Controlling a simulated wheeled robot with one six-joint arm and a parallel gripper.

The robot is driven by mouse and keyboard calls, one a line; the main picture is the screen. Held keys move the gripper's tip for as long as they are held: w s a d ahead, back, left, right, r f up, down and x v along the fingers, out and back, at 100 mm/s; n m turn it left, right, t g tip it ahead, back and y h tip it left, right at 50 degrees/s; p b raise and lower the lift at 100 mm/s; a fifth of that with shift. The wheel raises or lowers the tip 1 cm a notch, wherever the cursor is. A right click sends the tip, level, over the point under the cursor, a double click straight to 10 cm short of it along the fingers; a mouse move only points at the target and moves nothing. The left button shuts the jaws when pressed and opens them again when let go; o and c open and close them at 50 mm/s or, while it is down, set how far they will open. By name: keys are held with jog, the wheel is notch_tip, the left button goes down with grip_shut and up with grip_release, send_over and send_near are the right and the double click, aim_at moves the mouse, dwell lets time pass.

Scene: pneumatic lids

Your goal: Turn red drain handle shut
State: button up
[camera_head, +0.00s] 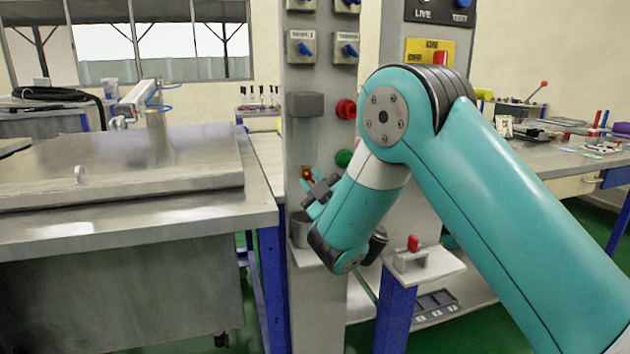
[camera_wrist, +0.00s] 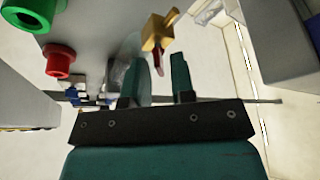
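The red drain handle (camera_wrist: 158,62) sticks out of a brass valve body (camera_wrist: 156,33) in the wrist view. In the head view, a small red and brass spot (camera_head: 307,173) on the grey column seems to be the same valve. My gripper (camera_head: 315,190) is beside it, partly hidden by my arm. In the wrist view, my gripper (camera_wrist: 157,72) is open, with its teal fingers apart. The handle's end shows in the gap between the fingertips in the picture. No contact is visible, and I cannot tell the depth.
The grey column (camera_head: 309,130) carries a red button (camera_head: 346,109), a green button (camera_head: 343,158) and blue-knobbed switches (camera_head: 303,47). A metal bench (camera_head: 130,222) stands at left. A bracket with a red piece (camera_head: 413,243) is to the right of my gripper. A cluttered workbench (camera_head: 550,160) is at right.

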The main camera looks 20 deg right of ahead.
grip_shut()
jog(key=shift+r, duration=0.1)
jog(key=shift+r+n+p, duration=0.15)
jog(key=shift+n+p, duration=0.25)
jog(key=shift+p, duration=0.4)
jog(key=shift+f+n+g+y+p, duration=0.2)
jog(key=shift+n+g+y+p, duration=0.1)
jog(key=shift+n+p, duration=0.4)
jog(key=shift+o, duration=1.3)
grip_release()
jog(key=shift+f, duration=0.1)
